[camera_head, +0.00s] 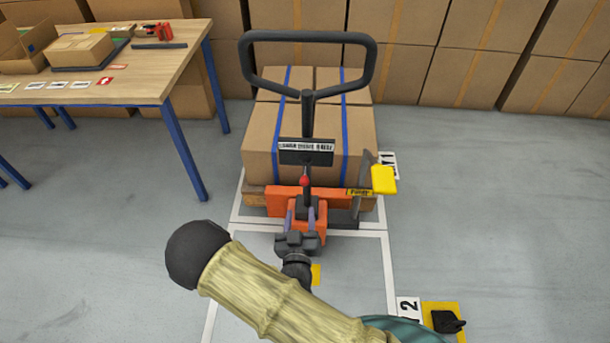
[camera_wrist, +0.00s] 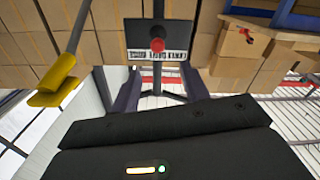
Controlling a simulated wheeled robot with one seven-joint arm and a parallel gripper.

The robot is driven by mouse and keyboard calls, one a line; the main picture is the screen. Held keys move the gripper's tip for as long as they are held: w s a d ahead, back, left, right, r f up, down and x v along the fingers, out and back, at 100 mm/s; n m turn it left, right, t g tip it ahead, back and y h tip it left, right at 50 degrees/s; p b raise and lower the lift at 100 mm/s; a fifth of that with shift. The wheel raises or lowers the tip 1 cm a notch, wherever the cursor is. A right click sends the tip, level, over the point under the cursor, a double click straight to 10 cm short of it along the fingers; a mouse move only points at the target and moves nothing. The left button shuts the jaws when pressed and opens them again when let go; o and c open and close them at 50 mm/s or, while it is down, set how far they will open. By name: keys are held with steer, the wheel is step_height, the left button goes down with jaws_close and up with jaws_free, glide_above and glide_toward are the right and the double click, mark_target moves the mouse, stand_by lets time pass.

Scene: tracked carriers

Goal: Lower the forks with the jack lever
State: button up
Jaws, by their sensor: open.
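The pallet truck has an orange body (camera_head: 285,196) and a black loop handle (camera_head: 309,38). A lever with a red knob (camera_head: 305,181) stands in front of its black labelled plate (camera_head: 307,152). The knob (camera_wrist: 158,45) also shows in the wrist view, centred before the plate, whose printed strip appears upside down. My gripper (camera_head: 301,212) is open, with purple fingers, just below the knob in the head view. In the wrist view my gripper (camera_wrist: 158,75) has one finger to each side of the knob's line, with nothing held. I see no contact. The forks are hidden under the load.
Taped cartons (camera_head: 257,130) sit on a wooden pallet (camera_head: 253,197) behind the truck body. A yellow pad (camera_head: 384,179) on a grey post stands right of it. A table (camera_head: 130,75) is at left, stacked cartons behind. Floor (camera_head: 490,200) at right is mostly clear.

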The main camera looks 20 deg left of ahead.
mark_target(306, 174)
steer(key=x, duration=1.5)
steer(key=shift+w+d, duration=0.15)
steer(key=shift+d, duration=0.15)
steer(key=c, duration=0.9)
steer(key=shift+d, duration=0.15)
jaws_close()
